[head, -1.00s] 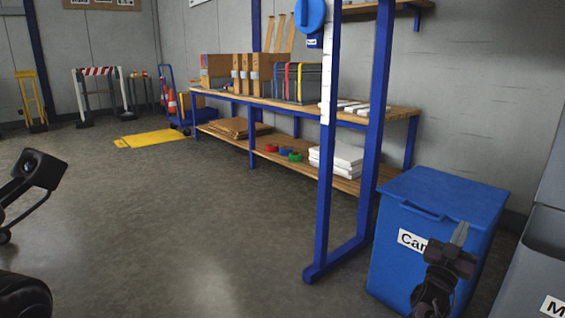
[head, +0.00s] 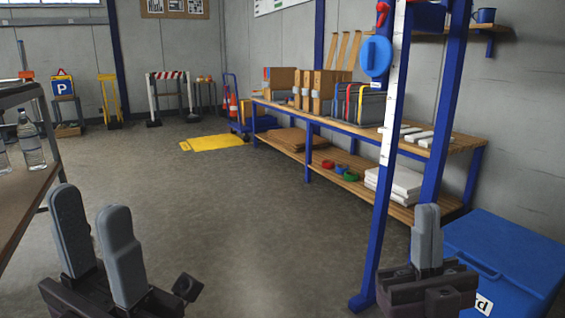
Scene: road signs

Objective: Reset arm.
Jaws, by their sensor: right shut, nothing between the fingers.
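My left gripper (head: 97,248) is at the lower left of the head view, upright, with its two grey fingers clearly apart and nothing between them. My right gripper (head: 426,238) is at the lower right, upright, with its fingers together and holding nothing. It stands in front of the blue shelf frame and to the left of the blue bin.
A blue lidded bin (head: 505,262) stands at the lower right. A blue-framed workbench (head: 365,131) with boxes runs along the right wall. A table edge (head: 28,208) with bottles (head: 31,143) is at the left. A yellow mat (head: 212,142) lies on the otherwise open floor (head: 245,215).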

